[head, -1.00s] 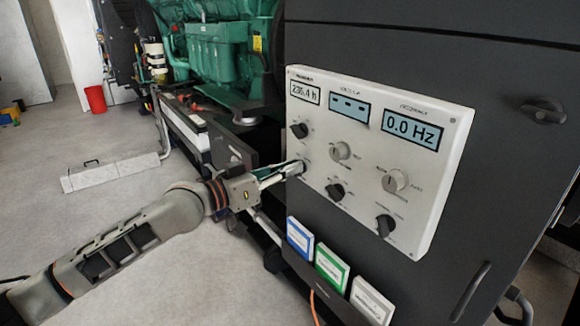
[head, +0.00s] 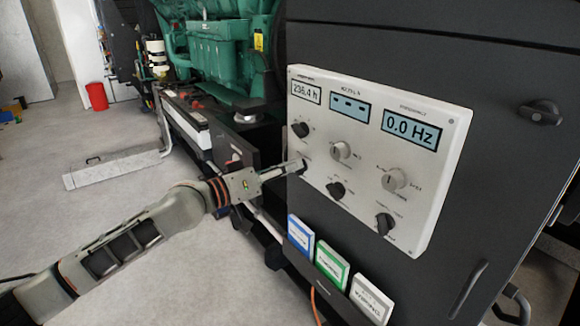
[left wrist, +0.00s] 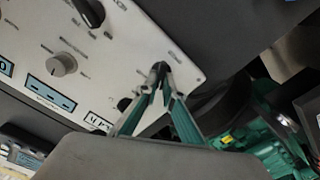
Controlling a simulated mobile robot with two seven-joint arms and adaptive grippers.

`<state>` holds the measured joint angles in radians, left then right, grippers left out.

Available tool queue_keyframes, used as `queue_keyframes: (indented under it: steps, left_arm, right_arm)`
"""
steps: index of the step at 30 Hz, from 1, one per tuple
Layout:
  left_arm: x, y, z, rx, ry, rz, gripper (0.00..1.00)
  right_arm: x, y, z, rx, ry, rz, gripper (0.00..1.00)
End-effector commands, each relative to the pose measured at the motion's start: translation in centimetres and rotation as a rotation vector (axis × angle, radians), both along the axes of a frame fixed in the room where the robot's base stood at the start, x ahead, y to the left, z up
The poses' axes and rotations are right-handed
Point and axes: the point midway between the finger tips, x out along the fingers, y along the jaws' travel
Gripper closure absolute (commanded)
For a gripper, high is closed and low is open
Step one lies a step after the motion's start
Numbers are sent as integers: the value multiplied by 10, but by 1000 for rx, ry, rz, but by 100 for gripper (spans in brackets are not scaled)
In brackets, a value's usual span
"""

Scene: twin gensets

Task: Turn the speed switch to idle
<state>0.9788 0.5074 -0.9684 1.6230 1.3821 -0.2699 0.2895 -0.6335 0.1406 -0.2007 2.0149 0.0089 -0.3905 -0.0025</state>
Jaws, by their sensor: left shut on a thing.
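The white control panel (head: 428,100) has several rotary switches. Their labels are too small to read, so I cannot tell by lettering which is the speed switch. My left gripper (head: 300,167) reaches the panel's lower left edge. It is shut on a small black knob (left wrist: 160,66), which the fingertips mostly hide. In the left wrist view the fingers (left wrist: 159,76) converge on this knob. A black switch (head: 300,130) sits above it, and a grey knob (head: 341,151) is to the right. Another black switch (head: 337,190) is lower right. My right gripper is not in view.
Another grey knob (head: 395,180) and a black switch (head: 385,223) are on the panel's right side. Blue, green and white holders (head: 332,265) hang below the panel. A green engine (head: 215,50) stands behind on the left. The floor at left is mostly clear.

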Motion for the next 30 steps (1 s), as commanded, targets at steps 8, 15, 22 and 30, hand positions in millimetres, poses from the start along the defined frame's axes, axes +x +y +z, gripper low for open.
queue_keyframes:
  steps: [8, 15, 22, 30]
  left_arm:
    - [0, 0, 0, -1, 2, 0, 76]
    - [0, 0, 0, -1, 1, 0, 76]
    - [-10, 15, -1, 2, 1, 1, 76]
    - [-41, 58, -1, 3, 1, 2, 76]
  right_arm:
    - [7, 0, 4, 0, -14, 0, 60]
    - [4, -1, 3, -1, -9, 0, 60]
    - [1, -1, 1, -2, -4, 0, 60]
    - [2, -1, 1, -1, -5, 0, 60]
